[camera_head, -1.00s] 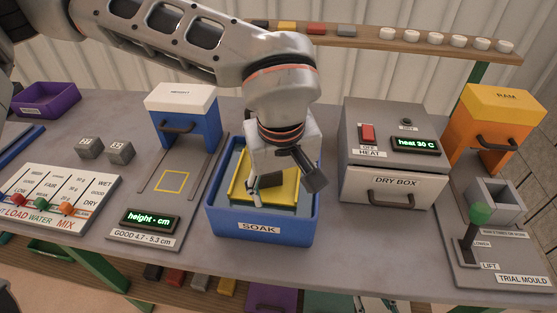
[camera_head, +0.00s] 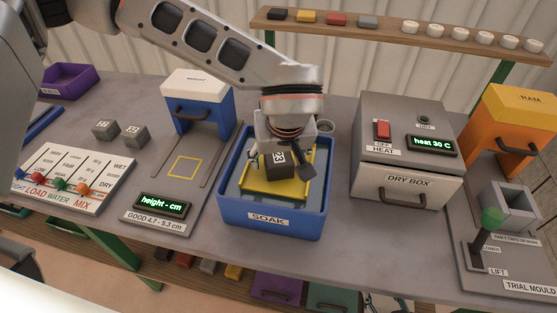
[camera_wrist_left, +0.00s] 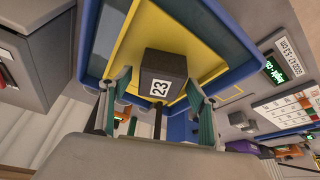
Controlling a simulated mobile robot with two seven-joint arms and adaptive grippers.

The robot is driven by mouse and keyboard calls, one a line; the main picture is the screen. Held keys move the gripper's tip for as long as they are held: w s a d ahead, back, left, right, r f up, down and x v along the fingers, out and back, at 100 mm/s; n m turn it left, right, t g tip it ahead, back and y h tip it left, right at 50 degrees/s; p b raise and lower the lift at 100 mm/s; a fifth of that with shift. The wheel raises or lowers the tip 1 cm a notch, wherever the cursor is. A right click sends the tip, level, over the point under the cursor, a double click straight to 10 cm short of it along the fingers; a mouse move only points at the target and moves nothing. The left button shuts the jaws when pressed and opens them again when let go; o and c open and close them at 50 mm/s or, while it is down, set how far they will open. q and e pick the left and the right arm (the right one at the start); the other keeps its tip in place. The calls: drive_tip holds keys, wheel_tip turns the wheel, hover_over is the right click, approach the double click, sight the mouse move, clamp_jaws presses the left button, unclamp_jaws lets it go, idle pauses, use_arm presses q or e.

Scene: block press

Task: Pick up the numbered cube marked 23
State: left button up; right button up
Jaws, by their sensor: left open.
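The dark grey cube marked 23 (camera_head: 286,165) rests on the yellow platform (camera_head: 246,183) inside the blue SOAK tub (camera_head: 232,217). My left gripper (camera_head: 283,172) reaches down over the tub and is open, with one finger on either side of the cube in the head view. In the left wrist view the cube (camera_wrist_left: 165,65) shows its white 23 label towards me, between the spread fingers (camera_wrist_left: 158,100). I cannot tell whether either finger touches it. My right gripper is not in view.
Two other grey cubes (camera_head: 106,130) (camera_head: 137,136) stand on the bench left of the height gauge (camera_head: 196,100). The DRY BOX (camera_head: 408,186) stands right of the tub, with the TRIAL MOULD (camera_head: 510,205) beyond. The tub walls surround the gripper closely.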

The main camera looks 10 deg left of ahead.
use_arm(q)
drive_tip(key=shift+c, duration=0.3)
drive_tip(key=c, duration=1.6)
drive_tip(key=shift+c, duration=0.2)
